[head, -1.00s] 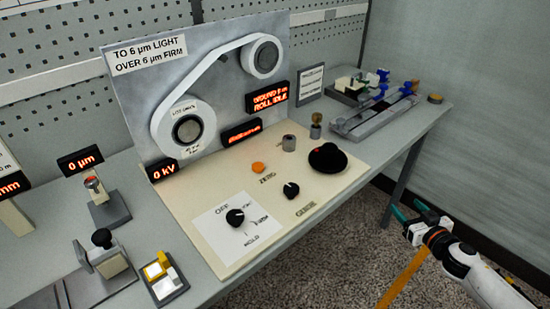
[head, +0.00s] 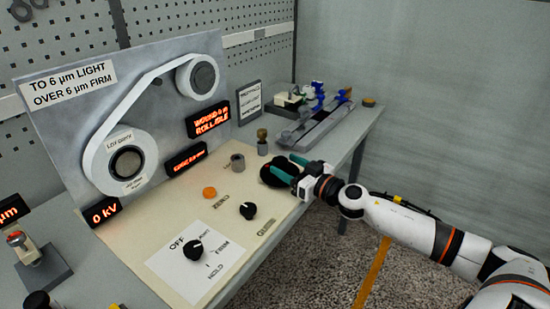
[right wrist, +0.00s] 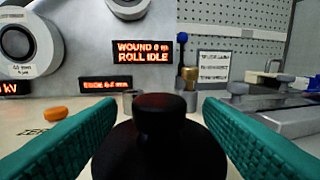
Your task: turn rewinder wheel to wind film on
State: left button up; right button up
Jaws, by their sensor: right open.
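The film rewinder panel (head: 65,140) stands upright, with a large lower roll (head: 108,180) and a smaller upper roll (head: 197,72) joined by a pale film strip. A black wheel (head: 268,176) with a knob sits at the right end of the cream control board; it also shows in the right wrist view (right wrist: 158,145). My right gripper (head: 287,168) is open at the wheel. In the right wrist view its teal fingers (right wrist: 160,135) stand on either side of the wheel's knob, with gaps visible. My left gripper is not in view.
The board (head: 140,255) also carries an OFF/FIRM/HOLD dial (head: 193,249), a smaller black knob (head: 248,210), an orange button (head: 209,192) and a grey cylinder (head: 237,163). A display (head: 208,119) reads WOUND 0 m, ROLL IDLE. A grey rail fixture (head: 315,125) lies behind the wheel.

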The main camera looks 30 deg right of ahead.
aim_at(274, 159)
jog(key=shift+p+x, duration=0.45)
jog(key=shift+x, duration=2)
